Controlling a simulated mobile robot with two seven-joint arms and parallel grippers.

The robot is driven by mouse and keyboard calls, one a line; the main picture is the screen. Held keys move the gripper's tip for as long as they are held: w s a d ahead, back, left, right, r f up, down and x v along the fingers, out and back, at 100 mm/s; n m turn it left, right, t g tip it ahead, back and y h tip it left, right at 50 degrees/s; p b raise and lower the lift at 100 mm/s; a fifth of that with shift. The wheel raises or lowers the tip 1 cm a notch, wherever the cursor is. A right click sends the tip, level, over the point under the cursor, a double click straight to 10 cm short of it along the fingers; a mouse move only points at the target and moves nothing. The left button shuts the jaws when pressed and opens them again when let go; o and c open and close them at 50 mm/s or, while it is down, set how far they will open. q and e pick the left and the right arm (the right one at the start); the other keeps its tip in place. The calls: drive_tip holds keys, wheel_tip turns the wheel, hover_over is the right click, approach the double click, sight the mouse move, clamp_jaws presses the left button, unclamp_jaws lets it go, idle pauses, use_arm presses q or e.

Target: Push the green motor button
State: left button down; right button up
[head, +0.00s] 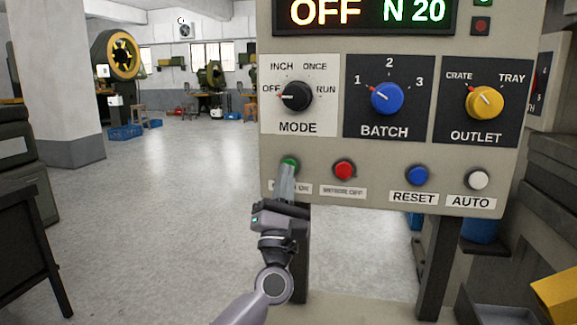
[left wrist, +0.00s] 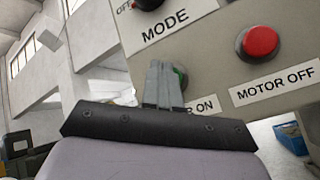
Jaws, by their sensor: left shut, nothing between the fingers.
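The green motor button (head: 290,162) is at the lower left of the control panel, mostly hidden behind my left gripper (head: 287,168). Its label sits just below it, partly covered; the left wrist view shows the letters "ON". In the left wrist view the green button (left wrist: 181,76) peeks out to the right of my shut fingertips (left wrist: 160,65). My left gripper is shut and empty, its fingers pointing up at the button. I cannot tell whether the tips touch it. The lit display reads OFF. My right gripper is not in view.
A red MOTOR OFF button (head: 344,170) is right of the green one, then a blue RESET button (head: 417,175) and a white AUTO button (head: 477,180). Above are the MODE knob (head: 295,97), the BATCH knob (head: 387,99) and the OUTLET knob (head: 485,102). The floor at left is open.

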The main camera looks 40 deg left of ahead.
use_arm(q)
drive_tip(key=shift+s+d, duration=0.15)
drive_tip(key=shift+s, duration=0.1)
drive_tip(key=s+d, duration=0.1)
drive_tip(key=s, duration=0.1)
drive_tip(key=s+d+p, duration=0.1)
drive_tip(key=s, duration=0.1)
drive_tip(key=shift+s+d, duration=0.1)
drive_tip(key=shift+d, duration=0.05)
idle(0.4)
idle(0.7)
